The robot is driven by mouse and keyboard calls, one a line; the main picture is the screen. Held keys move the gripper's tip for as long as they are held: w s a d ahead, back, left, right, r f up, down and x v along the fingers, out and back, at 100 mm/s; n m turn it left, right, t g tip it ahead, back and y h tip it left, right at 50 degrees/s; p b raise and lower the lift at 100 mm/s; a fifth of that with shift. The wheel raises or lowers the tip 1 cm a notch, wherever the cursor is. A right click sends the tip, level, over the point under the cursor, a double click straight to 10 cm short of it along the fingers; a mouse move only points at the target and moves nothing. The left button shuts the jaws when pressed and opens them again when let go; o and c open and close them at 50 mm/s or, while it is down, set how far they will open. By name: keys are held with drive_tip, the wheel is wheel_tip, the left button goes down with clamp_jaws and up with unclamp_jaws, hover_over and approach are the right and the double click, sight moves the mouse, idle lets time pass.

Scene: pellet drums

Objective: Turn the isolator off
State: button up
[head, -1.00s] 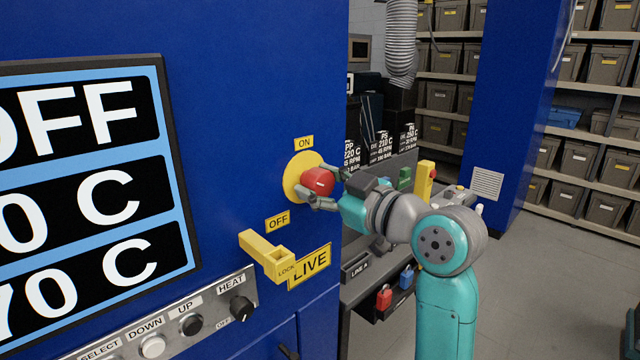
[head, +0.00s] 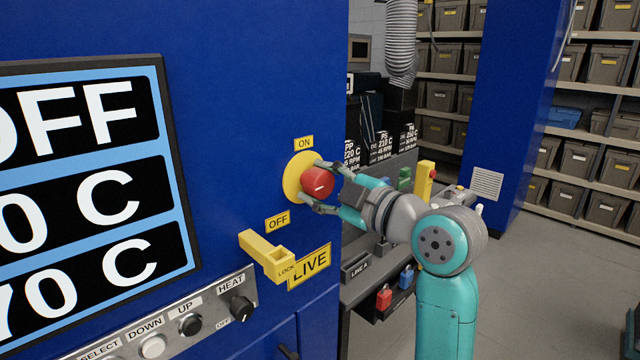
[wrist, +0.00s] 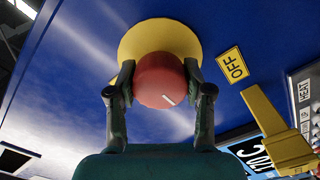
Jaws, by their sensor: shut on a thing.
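The isolator is a red round knob (head: 317,184) on a yellow disc (head: 292,178) on the blue cabinet face. A yellow ON label (head: 303,143) is above it and a yellow OFF label (head: 277,220) below it. My gripper (head: 325,187) is shut on the knob, one finger on each side. In the wrist view, the knob (wrist: 160,80) sits between the two fingers of my gripper (wrist: 158,84). A short white mark shows on its face, slanted toward the lower right. The OFF label (wrist: 232,65) is to the right there.
A yellow lock bracket (head: 266,255) juts out below the OFF label, beside a LIVE sign (head: 310,265). A control strip (head: 170,325) with knobs and buttons is lower left, under a large display (head: 90,180). A bench (head: 380,285) stands behind my arm.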

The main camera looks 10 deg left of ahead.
drive_tip(key=shift+f, duration=0.1)
drive_tip(key=o, duration=1.2)
drive_tip(key=shift+c, duration=0.2)
drive_tip(key=v, duration=1.2)
